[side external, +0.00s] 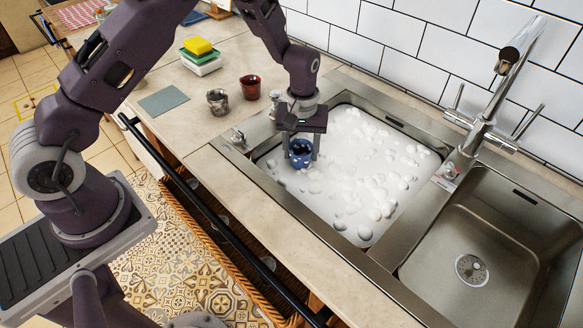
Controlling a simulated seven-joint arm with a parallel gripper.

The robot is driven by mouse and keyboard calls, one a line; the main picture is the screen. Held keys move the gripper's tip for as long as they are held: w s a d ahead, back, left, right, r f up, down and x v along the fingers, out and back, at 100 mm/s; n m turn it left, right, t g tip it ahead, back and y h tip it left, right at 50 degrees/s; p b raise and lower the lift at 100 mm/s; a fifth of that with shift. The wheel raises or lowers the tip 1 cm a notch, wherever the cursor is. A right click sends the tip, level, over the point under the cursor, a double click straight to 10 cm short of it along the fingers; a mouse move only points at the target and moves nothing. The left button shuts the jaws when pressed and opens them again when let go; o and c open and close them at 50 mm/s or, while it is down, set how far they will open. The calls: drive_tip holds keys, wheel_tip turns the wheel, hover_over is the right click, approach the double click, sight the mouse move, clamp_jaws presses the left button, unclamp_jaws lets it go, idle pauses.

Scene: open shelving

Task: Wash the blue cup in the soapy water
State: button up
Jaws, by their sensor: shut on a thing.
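The blue cup (301,155) is at the left end of the left sink basin, at the surface of the white soapy water (350,170). My gripper (301,148) points down over that basin and is shut on the cup, with a finger on either side of it. The cup's lower part seems hidden by foam; I cannot tell how deep it sits. White bubbles lie across the water, thickest toward the right and front.
A red cup (250,87) and a grey, stained-looking cup (218,101) stand on the counter left of the sink. A grey-green cloth (164,101) lies nearby. A yellow sponge (198,46) tops a stack behind. The faucet (490,110) rises between the basins; the right basin (500,235) is empty.

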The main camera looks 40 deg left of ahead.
wheel_tip(320, 180, up, 9)
idle(0.6)
